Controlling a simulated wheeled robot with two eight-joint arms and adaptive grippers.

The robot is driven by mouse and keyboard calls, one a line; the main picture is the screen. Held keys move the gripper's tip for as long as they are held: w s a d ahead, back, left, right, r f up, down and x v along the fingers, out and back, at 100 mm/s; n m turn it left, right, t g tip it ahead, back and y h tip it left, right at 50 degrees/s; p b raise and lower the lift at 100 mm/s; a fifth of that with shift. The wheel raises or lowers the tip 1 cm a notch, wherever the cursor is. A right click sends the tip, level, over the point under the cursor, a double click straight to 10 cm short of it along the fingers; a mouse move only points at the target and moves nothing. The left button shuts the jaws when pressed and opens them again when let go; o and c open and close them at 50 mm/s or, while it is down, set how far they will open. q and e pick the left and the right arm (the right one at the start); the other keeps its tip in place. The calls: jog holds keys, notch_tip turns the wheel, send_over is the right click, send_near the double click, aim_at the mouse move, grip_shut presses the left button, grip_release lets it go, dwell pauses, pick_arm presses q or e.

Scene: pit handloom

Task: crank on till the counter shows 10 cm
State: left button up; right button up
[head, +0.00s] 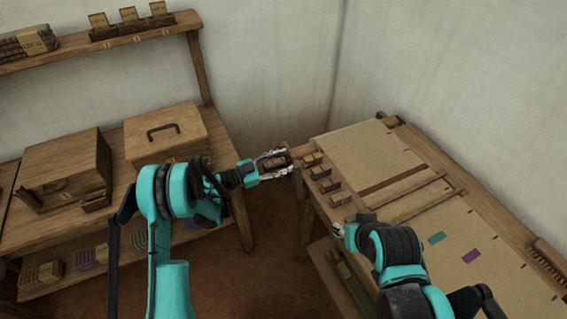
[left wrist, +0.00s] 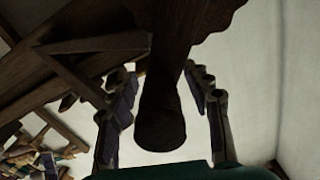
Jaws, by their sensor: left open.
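In the left wrist view the dark, round handle (left wrist: 161,118) hangs between the two spread fingers, with a gap showing on the right side. My right gripper (head: 343,233) is low at the loom's left edge, small and partly hidden by its own arm, so its jaws cannot be made out. I cannot make out a counter or its reading in either view.
Several small wooden blocks (head: 327,185) line the loom's left edge. Purple and green patches (head: 471,256) lie on its pale cloth, and a brush (head: 549,262) lies at the right. A bench with wooden boxes (head: 165,134) stands left. Bare floor lies between bench and loom.

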pick_arm(q)
jog(key=shift+w+d, duration=0.1)
jog(key=shift+d, duration=0.1)
grip_shut()
jog(key=shift+r, duration=0.1)
dwell(0.5)
